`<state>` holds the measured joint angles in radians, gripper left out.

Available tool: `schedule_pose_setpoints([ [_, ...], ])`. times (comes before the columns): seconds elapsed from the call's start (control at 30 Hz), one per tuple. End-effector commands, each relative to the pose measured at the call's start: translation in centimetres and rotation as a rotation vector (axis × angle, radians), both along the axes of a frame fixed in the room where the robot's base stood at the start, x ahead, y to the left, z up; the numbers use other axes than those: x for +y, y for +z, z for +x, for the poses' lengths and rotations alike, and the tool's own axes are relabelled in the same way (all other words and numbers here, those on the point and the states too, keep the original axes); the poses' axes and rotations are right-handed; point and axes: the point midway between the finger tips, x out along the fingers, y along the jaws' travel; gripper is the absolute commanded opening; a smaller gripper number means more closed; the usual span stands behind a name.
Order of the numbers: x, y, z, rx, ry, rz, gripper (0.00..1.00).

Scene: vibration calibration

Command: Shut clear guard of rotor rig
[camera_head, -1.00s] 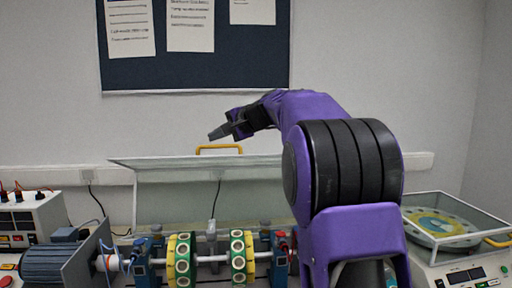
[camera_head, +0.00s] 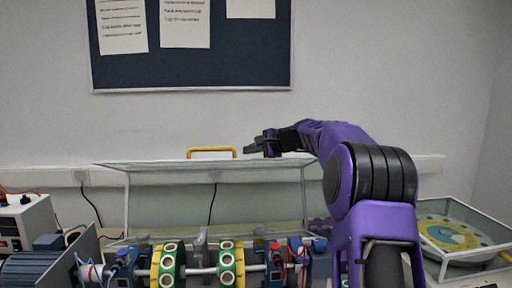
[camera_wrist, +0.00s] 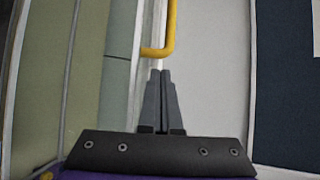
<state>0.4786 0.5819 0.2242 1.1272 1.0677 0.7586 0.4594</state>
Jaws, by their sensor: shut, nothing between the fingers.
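The clear guard (camera_head: 150,205) of the rotor rig stands raised behind the shaft, with its top panel tilted up. A yellow handle (camera_head: 211,150) sits on its top edge; it also shows in the wrist view (camera_wrist: 171,30). The rotor rig (camera_head: 200,268) lies below, with green-and-yellow discs on a shaft between blue supports. My gripper (camera_head: 248,145) is shut and empty, just right of the handle in the head view. In the wrist view my shut fingertips (camera_wrist: 160,74) point at the near end of the handle, with a small apparent gap. I cannot tell whether they touch.
A motor (camera_head: 40,268) stands at the left, by a white control box (camera_head: 30,225) with cables. Another clear-covered device (camera_head: 455,232) with a round plate stands at the right. A notice board (camera_head: 190,50) hangs on the wall behind.

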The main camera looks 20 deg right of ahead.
Motion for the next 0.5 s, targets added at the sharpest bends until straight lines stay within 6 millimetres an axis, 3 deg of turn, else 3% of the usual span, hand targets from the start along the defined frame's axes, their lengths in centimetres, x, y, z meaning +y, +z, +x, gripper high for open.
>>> schedule_pose_setpoints([
  [0.2,1.6,-1.1,3.0,0.000,0.001,0.001,0.00],
  [0.5,2.1,-1.7,4.2,0.000,-0.001,-0.001,0.00],
])
